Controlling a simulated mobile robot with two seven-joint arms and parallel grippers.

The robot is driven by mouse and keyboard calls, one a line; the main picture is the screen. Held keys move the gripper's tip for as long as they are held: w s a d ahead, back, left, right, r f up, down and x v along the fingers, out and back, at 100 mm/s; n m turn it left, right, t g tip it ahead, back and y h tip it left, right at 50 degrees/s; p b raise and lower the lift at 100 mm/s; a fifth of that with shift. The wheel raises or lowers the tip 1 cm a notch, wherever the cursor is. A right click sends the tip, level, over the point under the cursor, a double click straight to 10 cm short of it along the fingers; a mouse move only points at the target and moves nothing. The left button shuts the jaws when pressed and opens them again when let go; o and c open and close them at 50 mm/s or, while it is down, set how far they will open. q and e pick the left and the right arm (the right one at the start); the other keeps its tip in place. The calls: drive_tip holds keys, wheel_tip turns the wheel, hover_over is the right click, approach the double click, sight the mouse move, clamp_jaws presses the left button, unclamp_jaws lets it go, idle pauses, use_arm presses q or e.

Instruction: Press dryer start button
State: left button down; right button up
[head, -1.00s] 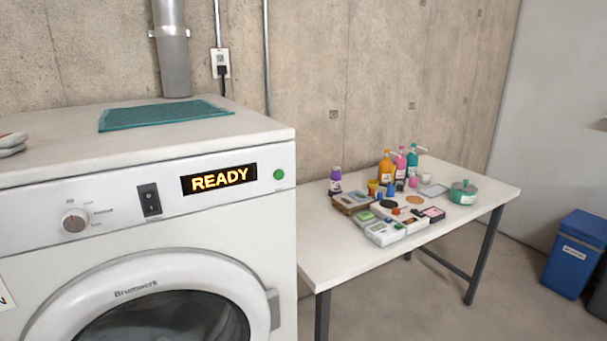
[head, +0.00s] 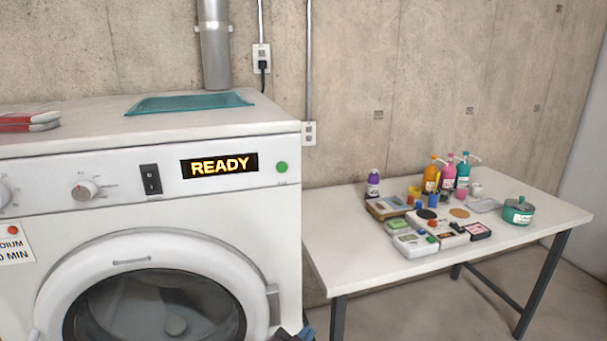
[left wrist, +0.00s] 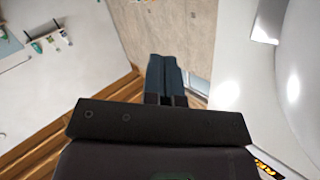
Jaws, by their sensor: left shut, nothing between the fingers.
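The white dryer (head: 60,235) fills the left of the head view. Its panel carries a lit display (head: 219,166) reading READY. A round green button (head: 281,167) sits just right of the display, uncovered. A black rocker switch (head: 151,180) and a dial (head: 84,190) are to the left. My left gripper (head: 304,334) barely shows at the bottom edge of the head view, below the green button and apart from it. In the left wrist view my left gripper (left wrist: 165,75) is shut and empty; part of the dryer (left wrist: 300,90) curves along the right. My right gripper is not in view.
A white table (head: 350,262) stands right of the dryer, holding bottles (head: 447,173), small boxes and a green pot (head: 518,211). The space in front of the button looks clear.

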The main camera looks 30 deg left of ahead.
sight(282, 168)
use_arm(q)
drive_tip(key=w+r+m+t+y+b, duration=0.1)
drive_tip(key=w+r+m+t+y, duration=0.15)
drive_tip(key=r, duration=0.65)
drive_tip(key=w+r+m+t+y+b, duration=0.1)
drive_tip(key=w+r+m+t, duration=0.15)
drive_tip(key=r, duration=0.65)
drive_tip(key=s+a+r+m+t+y+b, duration=0.1)
drive_tip(key=s+r+t+y, duration=0.1)
drive_tip(key=r+y, duration=0.5)
wheel_tip(282, 168, up, 6)
drive_tip(key=shift+s+a+f+y, duration=0.25)
drive_tip(key=shift+s+y, duration=0.1)
drive_tip(key=shift+s, duration=0.5)
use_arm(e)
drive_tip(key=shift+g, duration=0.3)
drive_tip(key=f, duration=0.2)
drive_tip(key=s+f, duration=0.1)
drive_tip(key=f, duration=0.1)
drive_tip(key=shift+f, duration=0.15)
use_arm(q)
drive_tip(key=shift+w+m, duration=0.1)
drive_tip(key=shift+m, duration=0.2)
